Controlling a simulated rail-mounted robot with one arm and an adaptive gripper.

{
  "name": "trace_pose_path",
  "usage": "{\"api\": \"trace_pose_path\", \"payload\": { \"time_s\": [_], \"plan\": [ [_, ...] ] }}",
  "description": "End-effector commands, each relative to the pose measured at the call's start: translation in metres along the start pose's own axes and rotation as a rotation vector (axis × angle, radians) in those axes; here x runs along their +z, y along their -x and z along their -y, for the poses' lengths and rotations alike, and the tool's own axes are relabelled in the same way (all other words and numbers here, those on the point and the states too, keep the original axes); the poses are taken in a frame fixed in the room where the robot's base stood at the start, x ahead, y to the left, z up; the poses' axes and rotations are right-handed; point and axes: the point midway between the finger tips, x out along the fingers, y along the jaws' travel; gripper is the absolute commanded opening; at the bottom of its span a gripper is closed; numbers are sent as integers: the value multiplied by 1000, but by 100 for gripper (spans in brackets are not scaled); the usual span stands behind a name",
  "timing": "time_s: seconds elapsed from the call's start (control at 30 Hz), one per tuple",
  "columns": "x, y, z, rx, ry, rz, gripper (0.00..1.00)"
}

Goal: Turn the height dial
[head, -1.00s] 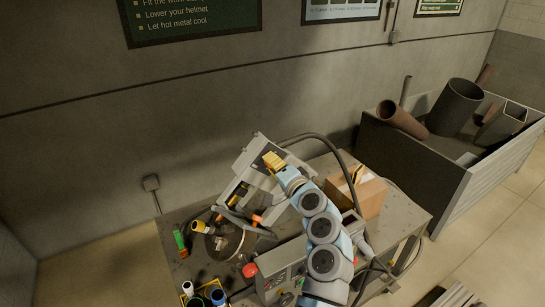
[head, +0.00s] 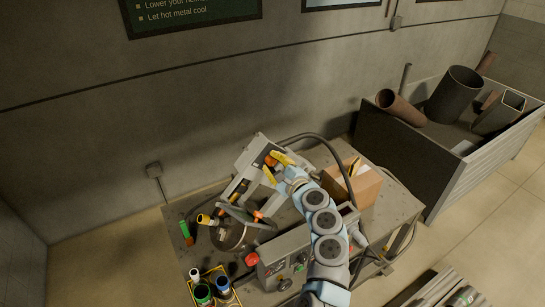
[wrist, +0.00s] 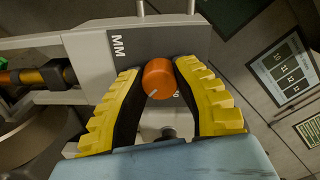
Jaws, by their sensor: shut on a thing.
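The height dial (wrist: 158,78) is a round orange knob with a white mark on its face, on a grey panel (wrist: 150,40) lettered MM. In the head view the orange dial (head: 270,160) sits on the upper part of the grey machine (head: 250,172). My gripper (wrist: 157,73), with yellow ribbed fingers with dark pads, is shut on the dial, one finger on each side. In the head view my gripper (head: 276,158) reaches the machine from the right. The dial's base is partly hidden by the fingers.
The bench (head: 405,208) also holds a cardboard box (head: 355,188), a control box with a red button (head: 252,259), a yellow-edged crate of bottles (head: 213,272) and a green-bodied tool (head: 186,232). A dark cable (head: 335,150) loops behind my arm. A scrap bin (head: 410,165) stands right.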

Motion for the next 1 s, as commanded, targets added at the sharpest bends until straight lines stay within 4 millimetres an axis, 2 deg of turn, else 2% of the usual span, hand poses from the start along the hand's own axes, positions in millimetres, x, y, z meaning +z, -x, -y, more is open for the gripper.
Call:
{"api": "trace_pose_path", "payload": {
  "time_s": [0.4, 1.0],
  "plan": [
    [3, -1, 1, 0, -238, 15, 0],
    [2, -1, 1, -2, -290, 18, 0]
  ]
}}
